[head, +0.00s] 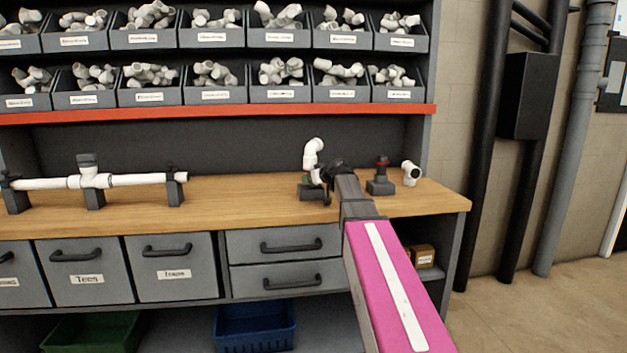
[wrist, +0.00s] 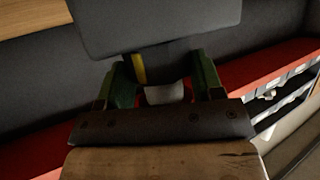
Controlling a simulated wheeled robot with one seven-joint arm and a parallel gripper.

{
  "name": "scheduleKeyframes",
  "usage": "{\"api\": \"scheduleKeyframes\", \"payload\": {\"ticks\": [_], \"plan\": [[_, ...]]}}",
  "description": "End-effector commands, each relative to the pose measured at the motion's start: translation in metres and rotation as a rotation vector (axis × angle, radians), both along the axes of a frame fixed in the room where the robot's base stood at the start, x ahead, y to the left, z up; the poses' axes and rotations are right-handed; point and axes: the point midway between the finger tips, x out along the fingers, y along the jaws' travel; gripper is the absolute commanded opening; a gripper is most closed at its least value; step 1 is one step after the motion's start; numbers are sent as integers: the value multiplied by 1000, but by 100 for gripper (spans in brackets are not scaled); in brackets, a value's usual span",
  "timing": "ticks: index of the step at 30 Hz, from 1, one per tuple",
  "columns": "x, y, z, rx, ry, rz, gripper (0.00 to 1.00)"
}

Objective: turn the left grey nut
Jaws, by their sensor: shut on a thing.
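A white elbow pipe (head: 313,152) rises from a dark block (head: 308,192) on the bench. My gripper (head: 328,175) is right beside its lower end, at the end of my pink arm. The fingers hide most of what they hold, so the left grey nut is not clear in the head view. In the wrist view my gripper (wrist: 164,85) has its green fingers shut either side of a small pale grey piece (wrist: 163,94), which appears to be the nut. To the right stands a dark block (head: 381,186) with a red top.
A loose white elbow (head: 411,173) lies near the bench's right end. A long white pipe (head: 135,180) sits in dark holders at the left. The wooden bench top (head: 240,195) is clear between them. Bins of fittings stand above a red shelf edge (head: 200,113).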

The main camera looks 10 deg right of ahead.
Motion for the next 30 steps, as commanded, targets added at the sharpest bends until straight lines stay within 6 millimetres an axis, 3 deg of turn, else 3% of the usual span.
{"api": "scheduleKeyframes", "payload": {"ticks": [30], "plan": [[-2,12,-1,-3,3,-643,37]]}}
